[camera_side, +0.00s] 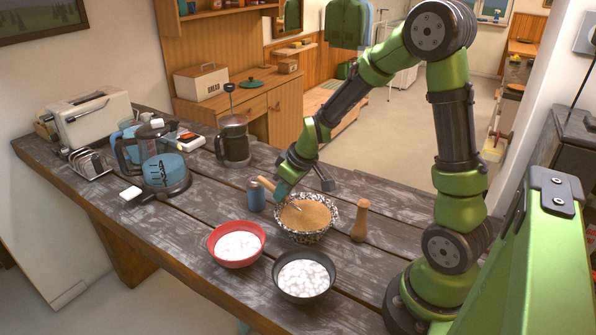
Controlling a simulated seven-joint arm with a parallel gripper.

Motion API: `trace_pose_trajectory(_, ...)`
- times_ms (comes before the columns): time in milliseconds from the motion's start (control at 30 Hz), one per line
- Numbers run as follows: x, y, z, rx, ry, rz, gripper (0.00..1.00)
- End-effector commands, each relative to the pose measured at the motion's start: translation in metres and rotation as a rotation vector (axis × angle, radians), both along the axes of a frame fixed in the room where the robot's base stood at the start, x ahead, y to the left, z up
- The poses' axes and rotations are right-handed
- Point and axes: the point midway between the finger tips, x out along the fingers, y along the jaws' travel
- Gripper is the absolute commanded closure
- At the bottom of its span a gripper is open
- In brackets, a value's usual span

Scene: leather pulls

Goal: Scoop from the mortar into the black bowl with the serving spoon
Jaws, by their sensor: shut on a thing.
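The mortar (308,238) is a black-and-white speckled bowl, filled with a tan, grainy material. The black bowl (304,297) stands in front of it, nearer the table's front edge, and holds white lumps. My gripper (284,193) is above the mortar's back left rim, shut on the serving spoon (266,183). The spoon's light wooden handle end sticks out to the left of the gripper. Its thin metal end slants down to the right over the tan material. The spoon's bowl is too small to make out, and I cannot tell whether it carries anything.
A red bowl (237,260) of white lumps stands left of the black bowl. A wooden pestle (360,221) stands upright right of the mortar, and a blue bottle-like object (256,197) behind it to the left.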

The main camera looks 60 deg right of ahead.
Motion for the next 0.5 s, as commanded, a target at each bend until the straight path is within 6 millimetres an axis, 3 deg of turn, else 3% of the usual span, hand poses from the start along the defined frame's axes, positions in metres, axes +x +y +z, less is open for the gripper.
trace_pose_trajectory(267, 0.0109, 0.0007, -0.0012, 0.001, 0.004, 0.0, 1.0)
trace_pose_trajectory(500, 0.0037, -0.0002, -0.0006, 0.001, 0.002, -0.002, 1.0)
